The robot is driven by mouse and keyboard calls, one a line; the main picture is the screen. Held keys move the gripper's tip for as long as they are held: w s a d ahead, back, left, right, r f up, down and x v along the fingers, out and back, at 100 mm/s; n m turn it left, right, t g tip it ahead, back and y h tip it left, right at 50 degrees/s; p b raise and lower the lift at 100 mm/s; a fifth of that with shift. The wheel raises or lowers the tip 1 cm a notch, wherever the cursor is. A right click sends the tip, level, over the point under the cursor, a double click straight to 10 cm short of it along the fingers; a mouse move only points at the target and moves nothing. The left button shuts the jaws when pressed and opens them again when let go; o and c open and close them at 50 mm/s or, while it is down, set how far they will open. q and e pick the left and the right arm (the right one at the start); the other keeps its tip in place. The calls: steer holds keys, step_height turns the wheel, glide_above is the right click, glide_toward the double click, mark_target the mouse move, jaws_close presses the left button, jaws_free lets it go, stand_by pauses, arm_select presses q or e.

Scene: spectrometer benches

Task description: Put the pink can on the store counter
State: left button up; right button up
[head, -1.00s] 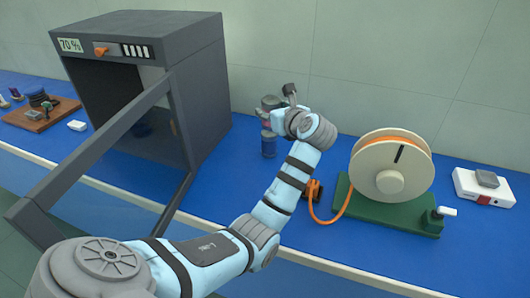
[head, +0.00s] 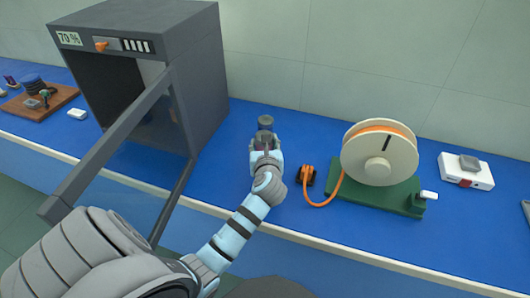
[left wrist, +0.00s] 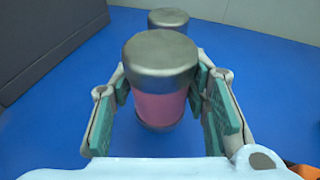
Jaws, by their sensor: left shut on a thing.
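The pink can (left wrist: 160,104) with a grey metal lid stands upright between the green-padded fingers of my left gripper (left wrist: 168,112) in the left wrist view. The gripper is shut on it. In the head view my left gripper (head: 264,146) is over the blue counter (head: 228,165), and the can is mostly hidden by the gripper and wrist. I cannot tell whether the can's base touches the blue surface. My right gripper is in neither view.
A second grey-lidded can (head: 265,122) stands close behind; its lid shows in the left wrist view (left wrist: 168,18). A dark chamber (head: 205,85) with its door (head: 110,150) swung open is left. A cable reel (head: 378,155) and white box (head: 465,171) are right.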

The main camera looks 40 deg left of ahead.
arm_select(q)
step_height(320, 180, down, 2)
steer(key=shift+f, duration=0.1)
steer(key=o, duration=1.2)
steer(key=shift+o, duration=0.2)
